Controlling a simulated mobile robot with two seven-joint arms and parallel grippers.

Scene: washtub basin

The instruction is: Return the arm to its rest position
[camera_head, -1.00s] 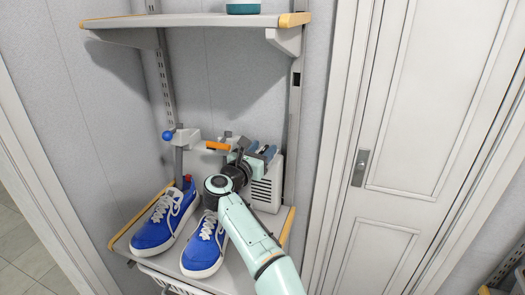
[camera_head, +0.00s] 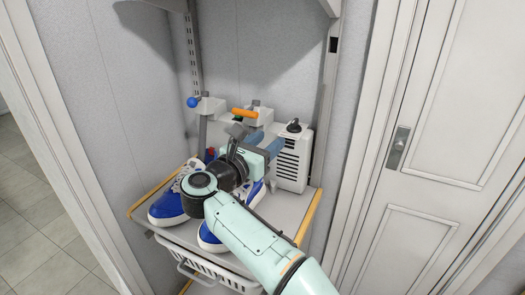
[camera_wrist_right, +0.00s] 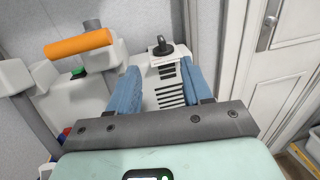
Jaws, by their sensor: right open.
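My right arm (camera_head: 255,240) reaches up from the lower right in the head view. Its gripper (camera_head: 265,143) is open and empty, its blue fingers pointing toward the wall beside a white vented box. In the right wrist view the two blue fingers (camera_wrist_right: 159,88) stand apart with the white vented box (camera_wrist_right: 165,80) showing between and beyond them. I cannot tell how close they are to it. My left gripper is not in view.
Two blue-and-white shoes (camera_head: 168,208) sit on the shelf (camera_head: 285,212), partly hidden by my arm. An orange handle (camera_head: 245,113) and a blue knob (camera_head: 192,102) are on wall fittings behind. A white basket (camera_head: 215,272) hangs below. A white door (camera_head: 445,170) is at right.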

